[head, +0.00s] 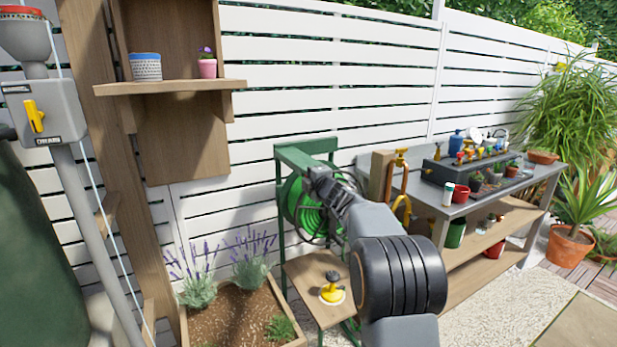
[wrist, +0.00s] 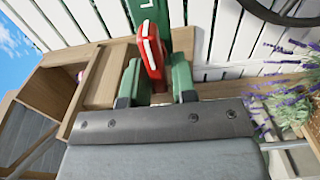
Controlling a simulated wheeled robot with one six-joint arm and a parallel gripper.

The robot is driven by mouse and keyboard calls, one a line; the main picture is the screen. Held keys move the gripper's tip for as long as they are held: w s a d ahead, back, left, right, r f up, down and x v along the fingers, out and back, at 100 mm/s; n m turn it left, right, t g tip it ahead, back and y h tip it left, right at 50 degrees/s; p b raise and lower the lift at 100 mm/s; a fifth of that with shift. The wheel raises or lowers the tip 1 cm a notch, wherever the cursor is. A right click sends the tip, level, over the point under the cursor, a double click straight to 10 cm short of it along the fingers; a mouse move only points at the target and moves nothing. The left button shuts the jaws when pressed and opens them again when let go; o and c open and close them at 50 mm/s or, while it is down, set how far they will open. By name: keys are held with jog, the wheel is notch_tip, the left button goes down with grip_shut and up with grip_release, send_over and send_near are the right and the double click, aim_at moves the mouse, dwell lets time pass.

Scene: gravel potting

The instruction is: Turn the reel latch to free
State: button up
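The red reel latch (wrist: 151,48) shows in the wrist view as a slightly tilted lever with a pale stripe, against a green post (wrist: 183,12) with a white letter on it. My gripper (wrist: 157,80) has its two green fingers apart, with the lower end of the latch at the gap between them. I see gaps beside the latch there, so no clear grip shows. In the head view my gripper (head: 318,180) is at the green hose reel (head: 296,200) on its green frame (head: 308,146). My arm hides the latch there.
A wooden stand with a yellow knob (head: 332,291) is below the reel. A planter with lavender (head: 250,262) stands to the left. A potting bench (head: 500,188) with pots and bottles is to the right. A white fence (head: 290,70) closes off the back.

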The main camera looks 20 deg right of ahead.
jog(key=shift+o, duration=1.2)
jog(key=shift+s, duration=0.1)
jog(key=s+d, duration=0.1)
jog(key=s, duration=1.2)
jog(key=shift+s+d, duration=0.25)
jog(key=shift+d, duration=0.05)
